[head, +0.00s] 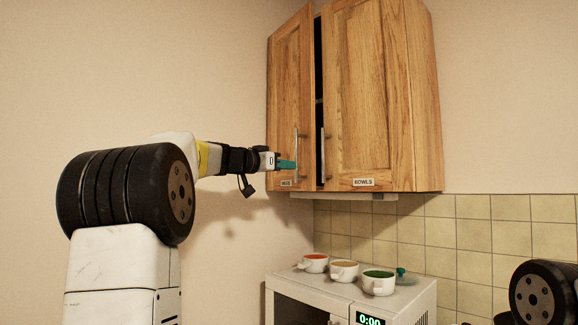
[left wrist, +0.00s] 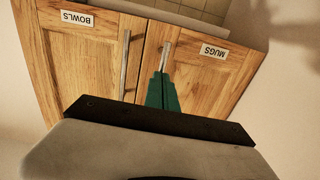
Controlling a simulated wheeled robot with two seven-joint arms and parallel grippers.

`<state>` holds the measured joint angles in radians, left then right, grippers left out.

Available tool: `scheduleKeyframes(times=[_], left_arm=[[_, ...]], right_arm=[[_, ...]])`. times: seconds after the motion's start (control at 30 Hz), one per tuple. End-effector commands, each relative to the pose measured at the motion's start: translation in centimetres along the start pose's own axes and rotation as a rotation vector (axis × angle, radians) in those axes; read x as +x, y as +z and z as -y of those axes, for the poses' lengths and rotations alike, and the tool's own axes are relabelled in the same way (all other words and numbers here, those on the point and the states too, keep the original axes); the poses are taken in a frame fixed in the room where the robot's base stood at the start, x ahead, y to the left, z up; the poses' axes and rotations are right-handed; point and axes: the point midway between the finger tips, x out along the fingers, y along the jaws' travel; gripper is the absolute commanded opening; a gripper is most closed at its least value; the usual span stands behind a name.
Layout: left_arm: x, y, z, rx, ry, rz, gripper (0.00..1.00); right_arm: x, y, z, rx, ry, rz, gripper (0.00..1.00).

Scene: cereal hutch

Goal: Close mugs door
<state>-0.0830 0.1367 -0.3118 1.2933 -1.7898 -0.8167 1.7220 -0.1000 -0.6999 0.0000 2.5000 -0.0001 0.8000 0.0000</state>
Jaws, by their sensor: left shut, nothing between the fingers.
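The wooden wall cabinet has two doors. The mugs door (head: 289,80) is the left one in the head view. It stands slightly ajar, with a dark gap between it and the bowls door (head: 368,90). In the left wrist view the mugs door (left wrist: 215,75) is at right with its MUGS label, and its metal handle (left wrist: 167,55) is just beyond my fingertips. My left gripper (head: 287,164) has green fingers, shut and empty, at the lower front of the mugs door beside its handle (head: 297,150). Whether the fingertips touch the door is unclear. My right gripper is out of view.
Below the cabinet a white microwave (head: 345,295) carries several bowls or cups, including a white one with green contents (head: 379,284). A tiled wall (head: 480,235) is behind. The wall left of the cabinet is bare. Part of my right arm shows at lower right.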

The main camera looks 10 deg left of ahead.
Motion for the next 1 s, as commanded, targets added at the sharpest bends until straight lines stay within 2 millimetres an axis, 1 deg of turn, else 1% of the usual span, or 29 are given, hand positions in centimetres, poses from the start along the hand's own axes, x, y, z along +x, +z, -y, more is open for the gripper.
scheduleKeyframes(times=[0.1,0.47,0.57,0.73,0.8,0.87,1.0], left_arm=[[0.4,0.0,0.0,0.0,0.0,-0.001,0.0],[0.6,0.0,-0.1,-0.001,0.0,0.0,0.0],[1.6,0.0,-0.6,-0.001,0.002,0.001,0.0],[4.6,0.1,-1.8,0.0,0.004,0.001,0.0],[5.5,0.0,-2.1,0.0,0.002,0.001,0.0],[5.9,0.0,-2.2,-0.001,0.001,0.0,0.0],[5.9,-0.1,-2.2,-0.002,0.001,-0.002,0.0]], right_arm=[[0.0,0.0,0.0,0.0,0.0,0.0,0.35],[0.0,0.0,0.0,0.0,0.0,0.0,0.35],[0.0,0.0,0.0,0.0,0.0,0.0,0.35],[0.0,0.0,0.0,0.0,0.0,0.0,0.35],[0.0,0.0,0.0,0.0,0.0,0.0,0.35],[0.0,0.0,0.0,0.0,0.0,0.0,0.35],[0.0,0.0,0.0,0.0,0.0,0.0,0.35]])
